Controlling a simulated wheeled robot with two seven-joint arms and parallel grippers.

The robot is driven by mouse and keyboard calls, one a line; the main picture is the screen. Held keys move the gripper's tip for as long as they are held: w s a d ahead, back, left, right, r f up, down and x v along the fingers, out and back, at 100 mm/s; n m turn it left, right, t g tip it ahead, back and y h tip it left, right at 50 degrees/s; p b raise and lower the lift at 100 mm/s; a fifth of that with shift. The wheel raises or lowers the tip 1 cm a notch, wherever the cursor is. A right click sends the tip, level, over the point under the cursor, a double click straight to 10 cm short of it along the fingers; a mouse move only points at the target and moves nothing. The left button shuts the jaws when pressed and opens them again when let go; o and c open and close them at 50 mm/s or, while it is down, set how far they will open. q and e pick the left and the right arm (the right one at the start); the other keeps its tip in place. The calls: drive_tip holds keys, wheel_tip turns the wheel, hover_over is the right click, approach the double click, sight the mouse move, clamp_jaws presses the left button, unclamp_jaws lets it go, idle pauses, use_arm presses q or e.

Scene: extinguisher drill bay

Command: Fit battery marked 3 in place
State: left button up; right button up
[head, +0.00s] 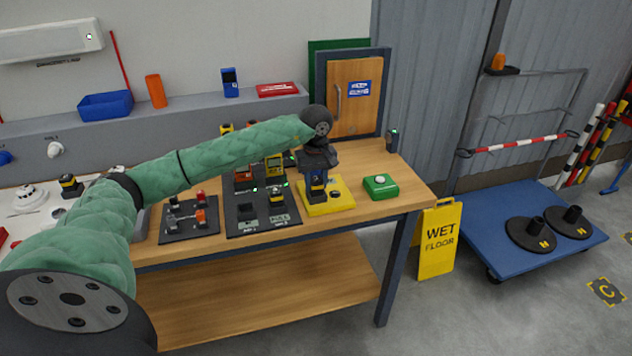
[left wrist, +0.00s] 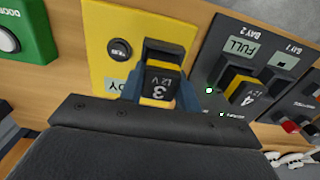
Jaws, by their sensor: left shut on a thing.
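The battery marked 3 (left wrist: 158,82), black with a yellow band, is between the blue fingers of my left gripper (left wrist: 160,95), which is shut on it. In the head view my left gripper (head: 318,184) points down over the yellow plate (head: 340,199). The plate (left wrist: 104,52) also has a round black button (left wrist: 119,49) and a partly hidden label. The battery's lower end is hidden, so I cannot tell whether it is seated or just above the plate. My right gripper is not in view.
A dark charger board (head: 264,226) left of the plate holds the battery marked 4 (left wrist: 243,90) in a bay labelled FULL, with a green light. A green button box (head: 380,187) stands right of the plate. A dark tray (head: 190,230) with small parts lies farther left.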

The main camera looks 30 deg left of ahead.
use_arm(q)
drive_tip(key=o, duration=1.6)
drive_tip(key=shift+f, duration=0.1)
drive_tip(key=shift+r+p, duration=0.6)
drive_tip(key=shift+r, duration=2.95)
